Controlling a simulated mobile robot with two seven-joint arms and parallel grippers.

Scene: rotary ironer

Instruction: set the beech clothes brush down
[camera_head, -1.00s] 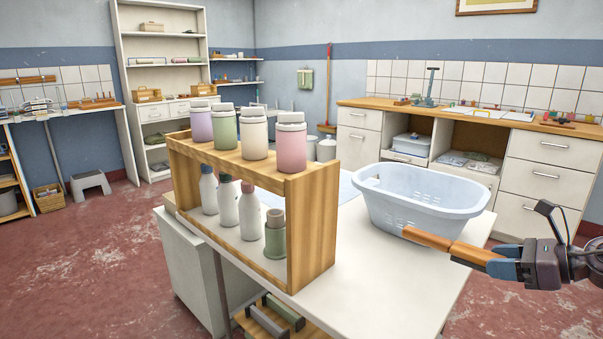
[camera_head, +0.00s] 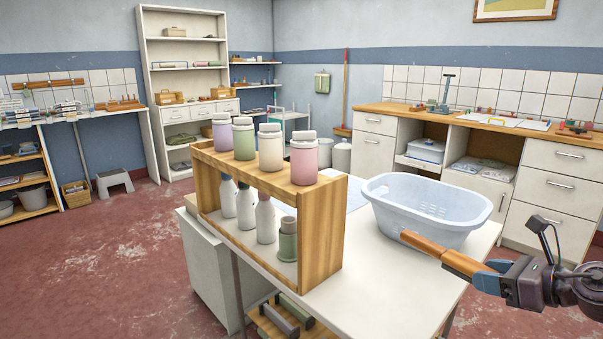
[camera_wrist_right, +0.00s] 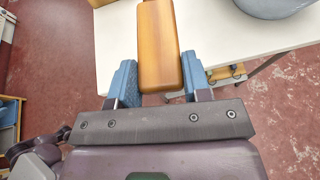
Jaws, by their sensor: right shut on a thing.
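The beech clothes brush (camera_head: 440,254) is a long orange-brown wooden piece at the right of the head view. My right gripper (camera_head: 488,279) is shut on its near end, and the brush points away to the left over the white table (camera_head: 392,293). In the right wrist view the brush (camera_wrist_right: 158,45) sits between the two blue fingers of the gripper (camera_wrist_right: 158,82), with its far end cut off by the frame. Its far end overlaps the basket's lower edge in the head view; I cannot tell whether they touch. My left gripper is not in view.
A pale blue laundry basket (camera_head: 420,208) stands on the table behind the brush. A wooden rack (camera_head: 322,225) with several bottles stands to the left. Bare tabletop lies between rack and brush. A counter (camera_head: 470,122) runs along the back wall.

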